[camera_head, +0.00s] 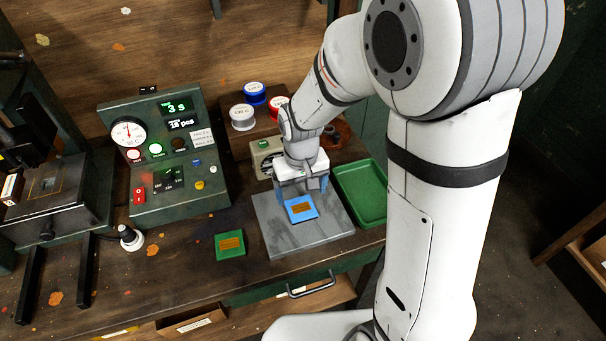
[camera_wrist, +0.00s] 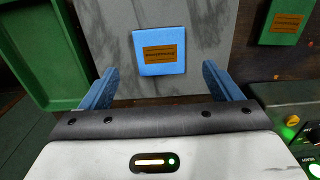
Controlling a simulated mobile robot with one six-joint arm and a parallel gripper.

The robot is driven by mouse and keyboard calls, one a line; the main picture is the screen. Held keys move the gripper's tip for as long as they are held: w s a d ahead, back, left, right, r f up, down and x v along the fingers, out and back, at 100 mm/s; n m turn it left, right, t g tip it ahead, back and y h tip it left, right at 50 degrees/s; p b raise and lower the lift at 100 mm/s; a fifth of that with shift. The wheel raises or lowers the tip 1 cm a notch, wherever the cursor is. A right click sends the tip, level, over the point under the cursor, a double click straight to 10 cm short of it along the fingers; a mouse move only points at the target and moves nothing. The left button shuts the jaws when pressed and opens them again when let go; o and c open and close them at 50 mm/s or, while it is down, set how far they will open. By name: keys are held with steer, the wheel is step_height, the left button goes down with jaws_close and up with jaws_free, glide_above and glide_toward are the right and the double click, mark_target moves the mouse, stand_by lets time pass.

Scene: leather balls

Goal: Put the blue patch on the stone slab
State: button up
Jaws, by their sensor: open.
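The blue patch (camera_head: 301,208) is a flat blue square with an orange-brown label. It lies on the grey stone slab (camera_head: 290,240), near the slab's back half. In the wrist view the blue patch (camera_wrist: 159,66) lies on the marbled slab (camera_wrist: 208,30), just beyond the fingertips. My gripper (camera_head: 298,194) is low over the back part of the slab, right behind the patch. In the wrist view its two blue fingers (camera_wrist: 159,78) are spread apart with nothing between them at the tips. The head view does not show the fingertips clearly.
A green patch (camera_head: 230,244) lies on the bench left of the slab. A green tray (camera_head: 362,192) stands right of the slab. A control panel box (camera_head: 165,150) stands at the left, with a small white-topped knob (camera_head: 131,238) before it. Several tins (camera_head: 243,117) stand behind.

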step_height(320, 180, up, 6)
steer(key=s+d+r+m+t, duration=0.3)
steer(key=s+d+r, duration=0.5)
steer(key=s+d, duration=0.4)
steer(key=shift+s+d+r, duration=0.15)
steer(key=shift+d+r, duration=0.2)
steer(key=shift+r, duration=0.05)
stand_by(1.6)
steer(key=shift+c, duration=0.3)
